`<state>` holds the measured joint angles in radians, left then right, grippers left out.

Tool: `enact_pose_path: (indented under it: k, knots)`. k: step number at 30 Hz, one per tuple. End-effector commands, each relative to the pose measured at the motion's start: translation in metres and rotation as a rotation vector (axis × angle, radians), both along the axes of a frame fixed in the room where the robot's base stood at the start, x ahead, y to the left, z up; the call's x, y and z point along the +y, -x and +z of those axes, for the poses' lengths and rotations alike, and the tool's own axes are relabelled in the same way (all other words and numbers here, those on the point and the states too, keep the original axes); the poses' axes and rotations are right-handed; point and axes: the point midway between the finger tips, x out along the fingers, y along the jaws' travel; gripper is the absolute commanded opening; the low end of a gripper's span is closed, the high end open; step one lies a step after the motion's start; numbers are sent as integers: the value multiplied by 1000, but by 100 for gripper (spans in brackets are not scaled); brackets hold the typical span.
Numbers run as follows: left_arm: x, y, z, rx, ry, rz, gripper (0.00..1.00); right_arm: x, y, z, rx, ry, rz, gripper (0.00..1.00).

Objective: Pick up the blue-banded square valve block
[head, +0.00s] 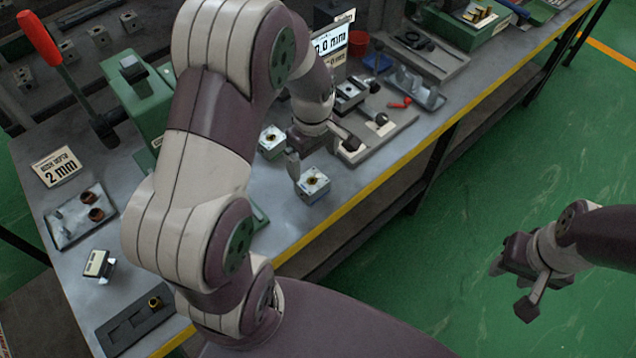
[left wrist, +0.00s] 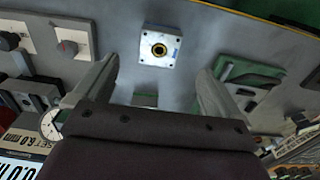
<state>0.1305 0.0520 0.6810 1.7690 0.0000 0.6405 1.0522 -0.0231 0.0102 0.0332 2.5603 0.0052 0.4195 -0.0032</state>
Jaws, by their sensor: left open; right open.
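A pale square valve block (head: 313,184) with a round brass-rimmed port on top sits near the bench's front edge. In the left wrist view a valve block (left wrist: 160,47) lies just beyond the fingertips, between the finger lines; faint blue shows at its edge. A similar block (head: 271,140) sits further back, left of my left gripper. My right gripper (head: 512,287) is open and empty, over the green floor.
A grey plate with clamps and red-tipped parts (head: 391,132) lies right of my left gripper. A display (head: 330,42) stands behind. A tray with brown rings (head: 65,236), a 2 mm sign (head: 55,167) and a dark fixture (head: 118,334) lie at left. The yellow bench edge (head: 335,224) runs in front.

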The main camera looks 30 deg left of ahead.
Motion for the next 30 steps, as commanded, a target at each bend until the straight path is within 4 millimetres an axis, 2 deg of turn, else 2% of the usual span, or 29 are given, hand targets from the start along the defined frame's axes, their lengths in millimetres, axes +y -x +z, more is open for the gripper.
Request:
enact_pose_path:
  k: [3,10,15,18,24,26,30]
  knots:
    - [0,1,-28,6,1,-1,98,0,0,0,0,0,0,43]
    - [2,1,-58,4,1,-2,98,0,0,1,0,0,0,43]
    - [5,1,-90,2,0,-5,98,0,0,3,0,0,0,43]
    - [5,1,-99,0,0,-5,98,0,0,3,0,0,0,43]
    - [5,1,-101,-1,-1,-5,98,0,0,3,0,0,0,43]
    - [5,1,-100,-1,-1,-5,82,0,0,3,0,0,0,43]
    - [5,1,-100,-1,-1,-5,36,0,0,3,0,0,0,43]
